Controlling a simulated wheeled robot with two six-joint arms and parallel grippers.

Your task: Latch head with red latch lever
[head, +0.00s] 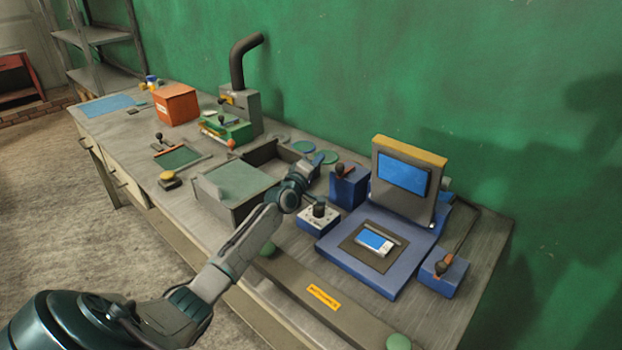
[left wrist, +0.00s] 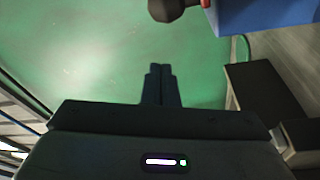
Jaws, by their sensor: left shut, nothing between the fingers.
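The blue box (head: 349,187) left of the head carries a short lever with a dark knob (head: 340,170) and a reddish part, which I take as the red latch lever. The head (head: 404,180) is a grey upright panel with a blue screen and yellow top edge. It stands raised behind the blue base (head: 372,260). My left gripper (head: 314,169) is shut and empty, just left of the lever. In the left wrist view the shut fingers (left wrist: 160,72) point toward the green wall, with the dark knob (left wrist: 172,9) and blue box (left wrist: 262,14) beyond. My right gripper is not in view.
A second knobbed lever on a blue box (head: 443,275) stands at the right. A white-topped knob box (head: 318,219) is in front of my left gripper. A grey open tray (head: 206,199) lies to the left. The orange box (head: 176,105) is farther back.

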